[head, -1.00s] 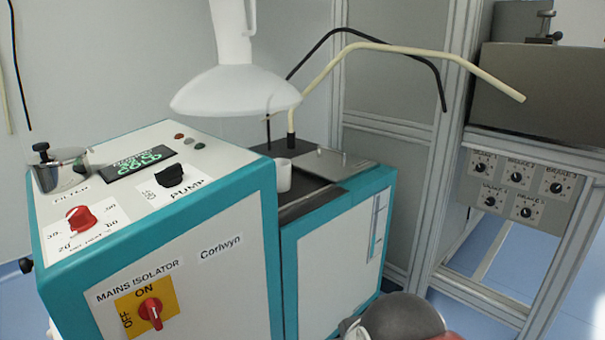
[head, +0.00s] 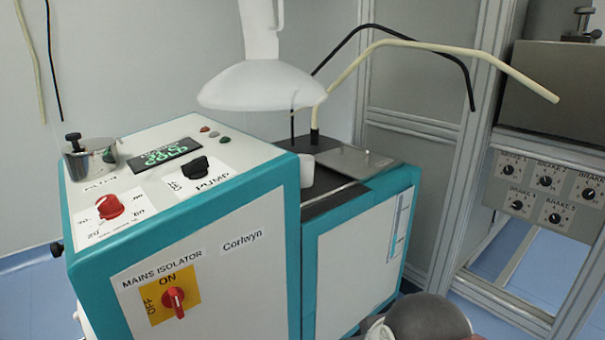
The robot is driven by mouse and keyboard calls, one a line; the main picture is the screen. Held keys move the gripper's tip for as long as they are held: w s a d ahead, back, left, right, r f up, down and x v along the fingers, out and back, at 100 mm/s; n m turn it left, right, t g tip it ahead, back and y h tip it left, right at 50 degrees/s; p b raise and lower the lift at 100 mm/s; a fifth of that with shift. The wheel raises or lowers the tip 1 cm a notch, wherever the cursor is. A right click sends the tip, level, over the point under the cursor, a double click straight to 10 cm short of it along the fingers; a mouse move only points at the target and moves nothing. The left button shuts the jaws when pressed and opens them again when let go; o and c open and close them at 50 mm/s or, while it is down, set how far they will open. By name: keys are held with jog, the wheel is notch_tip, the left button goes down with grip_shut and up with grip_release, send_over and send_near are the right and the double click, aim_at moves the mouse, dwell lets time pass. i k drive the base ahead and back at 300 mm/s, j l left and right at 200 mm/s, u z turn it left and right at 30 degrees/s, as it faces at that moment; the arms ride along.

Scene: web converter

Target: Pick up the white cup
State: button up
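The small white cup (head: 307,171) stands upright on the dark, low top of the teal and white machine, just right of the taller control cabinet. Its left side is close to the cabinet's edge, which may hide a little of it. A large white hood (head: 262,86) hangs above and slightly left of the cup. My gripper is not in view, so I cannot see how it stands relative to the cup.
The control cabinet (head: 250,270) carries knobs, a lit green display (head: 164,155) and a metal filter pot (head: 90,158). A metal plate (head: 345,162) lies right of the cup. Black (head: 400,28) and cream (head: 450,50) bent tubes rise behind it. A metal frame (head: 455,150) stands at right.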

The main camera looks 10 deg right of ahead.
aim_at(303, 171)
jog(key=i+l+u, duration=0.1)
jog(key=i+l, duration=0.25)
jog(key=l, duration=0.3)
jog(key=i+l+u, duration=0.15)
jog(key=i+l, duration=0.2)
jog(key=l, duration=0.3)
jog(key=i+l+u, duration=0.15)
jog(key=l, duration=0.2)
